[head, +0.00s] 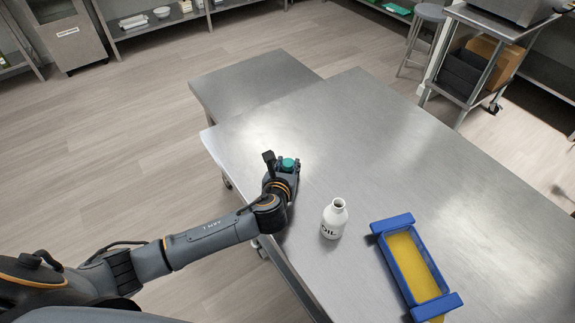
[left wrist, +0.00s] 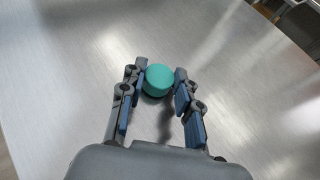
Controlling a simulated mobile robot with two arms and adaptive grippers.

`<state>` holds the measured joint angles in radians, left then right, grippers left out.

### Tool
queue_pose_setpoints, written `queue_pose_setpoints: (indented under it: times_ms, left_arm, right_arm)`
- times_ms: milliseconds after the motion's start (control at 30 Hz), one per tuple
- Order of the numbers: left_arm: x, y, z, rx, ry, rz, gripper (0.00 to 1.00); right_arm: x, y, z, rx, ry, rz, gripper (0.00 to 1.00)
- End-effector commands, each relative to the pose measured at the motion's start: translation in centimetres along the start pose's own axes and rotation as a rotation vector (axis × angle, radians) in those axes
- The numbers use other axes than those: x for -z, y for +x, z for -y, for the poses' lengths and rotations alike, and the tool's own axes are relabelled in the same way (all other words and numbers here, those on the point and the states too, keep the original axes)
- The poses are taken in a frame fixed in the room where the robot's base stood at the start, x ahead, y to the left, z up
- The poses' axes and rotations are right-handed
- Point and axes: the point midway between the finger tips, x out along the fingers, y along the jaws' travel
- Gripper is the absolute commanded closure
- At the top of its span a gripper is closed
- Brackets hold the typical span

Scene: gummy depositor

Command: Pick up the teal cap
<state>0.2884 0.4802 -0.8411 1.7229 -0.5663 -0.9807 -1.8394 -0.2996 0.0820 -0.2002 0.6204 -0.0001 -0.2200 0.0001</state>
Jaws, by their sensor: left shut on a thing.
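The teal cap (head: 288,163) is at my left gripper (head: 286,167), over the near left part of the steel table. In the left wrist view the teal cap (left wrist: 159,79) is held between the two fingertips of the left gripper (left wrist: 160,80). The fingers are shut on its sides. Whether the cap touches the table cannot be told. A white bottle labelled OIL (head: 334,219) stands upright and open-mouthed on the table, right of the gripper. My right gripper is not in view.
A blue-framed tray with a yellow inside (head: 377,226) lies on the table right of the bottle. The steel table (head: 400,140) is clear behind them. A lower steel table (head: 250,80) adjoins at the back left. A stool (head: 429,12) and a cart (head: 478,22) stand beyond.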

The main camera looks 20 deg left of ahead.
Motion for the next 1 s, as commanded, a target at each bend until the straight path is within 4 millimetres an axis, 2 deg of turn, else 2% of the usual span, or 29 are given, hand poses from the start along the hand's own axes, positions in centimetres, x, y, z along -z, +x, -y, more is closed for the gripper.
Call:
queue_pose_setpoints:
  times_ms: [167, 433, 700, 833, 1000]
  left_arm:
    - [-2.3, -0.8, 0.0, 0.003, -0.002, 0.006, 0.80]
    - [-6.2, -7.7, 1.4, 0.006, -0.003, 0.004, 0.80]
    - [-6.3, -14.2, 3.0, 0.005, -0.002, 0.001, 0.80]
    - [-6.4, -16.1, 3.5, 0.003, -0.002, 0.001, 0.80]
    - [-6.5, -17.2, 3.7, 0.001, 0.000, 0.001, 0.80]
  right_arm:
    - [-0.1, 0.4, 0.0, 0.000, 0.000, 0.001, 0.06]
    - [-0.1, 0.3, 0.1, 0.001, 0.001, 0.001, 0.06]
    - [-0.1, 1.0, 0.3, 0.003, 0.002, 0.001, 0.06]
    - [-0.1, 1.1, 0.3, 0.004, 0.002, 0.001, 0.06]
    - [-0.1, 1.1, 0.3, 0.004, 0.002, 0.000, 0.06]
